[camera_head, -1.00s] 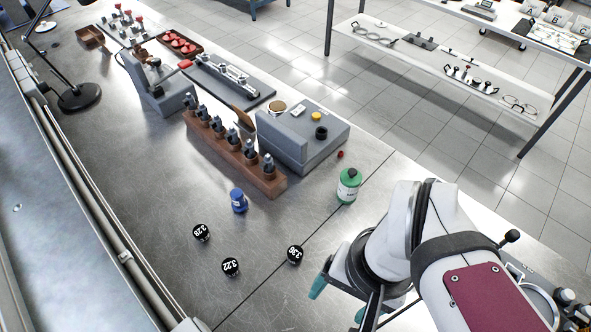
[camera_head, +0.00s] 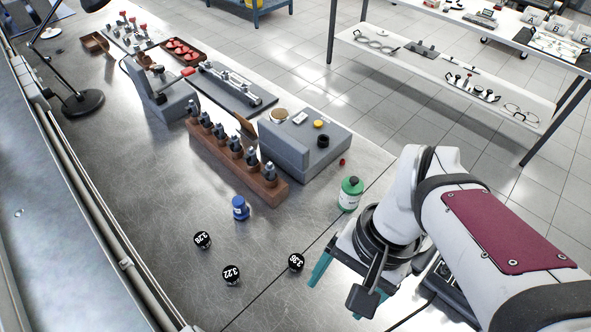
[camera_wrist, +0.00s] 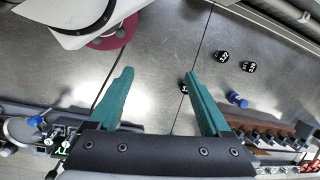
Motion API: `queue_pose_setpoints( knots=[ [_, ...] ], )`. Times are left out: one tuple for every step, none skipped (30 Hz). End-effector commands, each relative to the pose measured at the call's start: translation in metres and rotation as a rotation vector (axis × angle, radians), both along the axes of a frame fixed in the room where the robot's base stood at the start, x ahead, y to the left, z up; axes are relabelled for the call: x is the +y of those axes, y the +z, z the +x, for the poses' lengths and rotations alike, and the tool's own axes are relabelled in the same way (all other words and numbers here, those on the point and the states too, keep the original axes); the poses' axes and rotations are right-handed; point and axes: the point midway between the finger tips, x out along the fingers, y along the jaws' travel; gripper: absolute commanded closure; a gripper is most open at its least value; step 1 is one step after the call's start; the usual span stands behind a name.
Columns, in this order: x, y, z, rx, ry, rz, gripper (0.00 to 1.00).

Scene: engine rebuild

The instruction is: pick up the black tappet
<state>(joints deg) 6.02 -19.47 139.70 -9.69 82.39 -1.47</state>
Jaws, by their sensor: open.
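Three black tappets with white numbers lie on the grey metal bench: the 3.28 tappet (camera_head: 202,240), the 3.22 tappet (camera_head: 231,275) and the 3.36 tappet (camera_head: 296,262). My gripper (camera_head: 341,289) is open and empty, just right of the 3.36 tappet in the head view. The other two tappets, one here (camera_wrist: 223,57) and one here (camera_wrist: 248,67), lie farther right, outside the fingers.
A blue bottle (camera_head: 240,208) stands behind the tappets, and a green bottle (camera_head: 350,194) stands close behind my gripper. A brown wooden rack (camera_head: 213,160) with several dark parts and a grey block (camera_head: 315,155) are farther back. The bench left of the tappets is clear.

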Motion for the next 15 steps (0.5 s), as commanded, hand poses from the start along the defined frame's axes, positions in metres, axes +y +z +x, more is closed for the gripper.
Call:
queue_pose_setpoints(
  knots=[
    [-0.004,-0.004,0.019,0.083,-0.070,0.050,0.18],
    [-0.007,-0.007,0.031,0.133,-0.116,0.088,0.18],
    [-0.013,-0.014,0.049,0.197,-0.180,0.145,0.18],
    [-0.019,-0.021,0.062,0.243,-0.229,0.190,0.18],
    [-0.025,-0.030,0.074,0.287,-0.280,0.239,0.18],
    [-0.035,-0.044,0.091,0.343,-0.349,0.307,0.18],
    [-0.044,-0.056,0.102,0.382,-0.402,0.362,0.18],
    [-0.052,-0.069,0.111,0.418,-0.451,0.415,0.18],
    [-0.063,-0.088,0.121,0.458,-0.516,0.485,0.18],
    [-0.071,-0.101,0.128,0.483,-0.559,0.533,0.18],
    [-0.078,-0.114,0.132,0.505,-0.601,0.580,0.18],
    [-0.086,-0.130,0.137,0.526,-0.647,0.634,0.18],
    [-0.092,-0.140,0.139,0.539,-0.678,0.669,0.18],
    [-0.096,-0.148,0.141,0.550,-0.703,0.699,0.18],
    [-0.100,-0.158,0.142,0.560,-0.729,0.731,0.18]
  ],
)
